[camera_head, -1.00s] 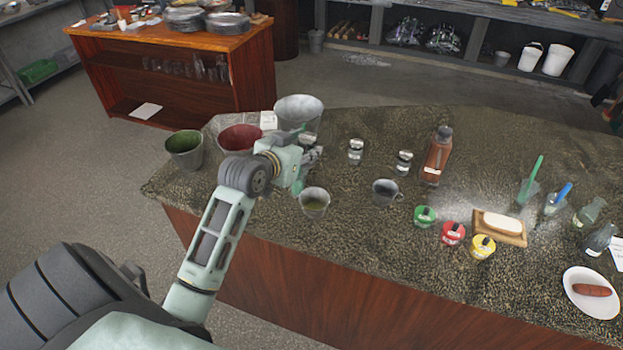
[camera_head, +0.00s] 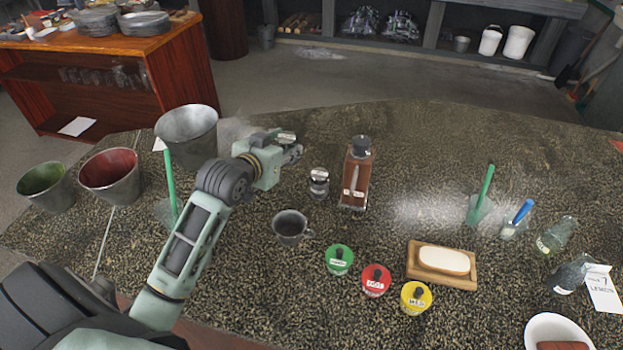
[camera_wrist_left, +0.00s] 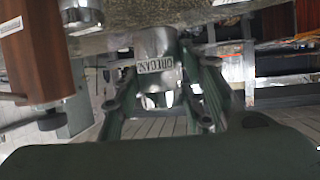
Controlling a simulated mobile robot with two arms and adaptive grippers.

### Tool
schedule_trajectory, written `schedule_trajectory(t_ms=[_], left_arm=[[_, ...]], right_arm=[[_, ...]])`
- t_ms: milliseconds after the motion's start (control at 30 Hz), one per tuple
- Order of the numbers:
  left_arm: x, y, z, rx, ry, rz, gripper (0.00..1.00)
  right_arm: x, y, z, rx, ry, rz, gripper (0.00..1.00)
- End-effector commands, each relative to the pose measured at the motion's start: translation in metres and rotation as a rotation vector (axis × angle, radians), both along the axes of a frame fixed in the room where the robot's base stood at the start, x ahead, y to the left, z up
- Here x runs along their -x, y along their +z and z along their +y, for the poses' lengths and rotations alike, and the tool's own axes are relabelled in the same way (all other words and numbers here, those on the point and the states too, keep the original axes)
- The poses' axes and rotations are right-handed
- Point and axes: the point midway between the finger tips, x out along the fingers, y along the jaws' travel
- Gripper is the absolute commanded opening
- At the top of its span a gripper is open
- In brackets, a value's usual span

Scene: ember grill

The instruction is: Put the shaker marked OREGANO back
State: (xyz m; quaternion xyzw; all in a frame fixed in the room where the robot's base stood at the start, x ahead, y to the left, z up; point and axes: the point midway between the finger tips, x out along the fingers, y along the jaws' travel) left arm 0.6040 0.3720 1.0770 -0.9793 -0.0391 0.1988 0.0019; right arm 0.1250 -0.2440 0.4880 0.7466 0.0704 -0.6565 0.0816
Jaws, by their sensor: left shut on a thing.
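My left gripper (camera_head: 294,151) is over the counter, left of the brown bottle. In the left wrist view my left gripper (camera_wrist_left: 165,100) is shut on the OREGANO shaker (camera_wrist_left: 155,48), a silvery cylinder with a white label. In the head view the gripper mostly hides this shaker. Another small shaker (camera_head: 319,184) stands on the counter just left of the brown bottle (camera_head: 356,180); its label is too small to read. My right gripper is not in view.
A dark mug (camera_head: 290,227) stands in front of the gripper. Green (camera_head: 339,260), red (camera_head: 376,281) and yellow (camera_head: 415,298) lidded pots are at its right. A metal bucket (camera_head: 188,135) stands left. The counter (camera_head: 450,150) right of the bottle has free room.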

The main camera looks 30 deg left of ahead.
Motion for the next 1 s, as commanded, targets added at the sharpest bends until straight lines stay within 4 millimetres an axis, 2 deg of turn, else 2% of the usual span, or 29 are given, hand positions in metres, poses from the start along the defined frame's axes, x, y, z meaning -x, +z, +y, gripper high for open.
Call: schedule_trajectory(t_ms=[200, 400, 567, 733, 833, 1000], left_arm=[[0.002, -0.031, -0.001, 0.002, 0.000, 0.006, 0.19], [0.001, -0.060, -0.001, -0.001, 0.000, 0.002, 0.19], [0.002, -0.077, -0.001, 0.001, 0.000, 0.002, 0.19], [0.002, -0.099, -0.001, 0.000, 0.000, 0.001, 0.19], [0.002, -0.102, -0.001, -0.001, 0.000, -0.001, 0.19], [0.001, -0.102, -0.001, -0.001, 0.000, -0.002, 0.19]], right_arm=[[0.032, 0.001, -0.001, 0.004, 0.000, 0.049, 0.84], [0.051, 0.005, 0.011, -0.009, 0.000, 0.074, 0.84], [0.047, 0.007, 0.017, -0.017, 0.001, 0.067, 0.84], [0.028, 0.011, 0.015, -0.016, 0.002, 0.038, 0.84], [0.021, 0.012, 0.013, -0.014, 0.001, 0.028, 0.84], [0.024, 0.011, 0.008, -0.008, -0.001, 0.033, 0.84]])
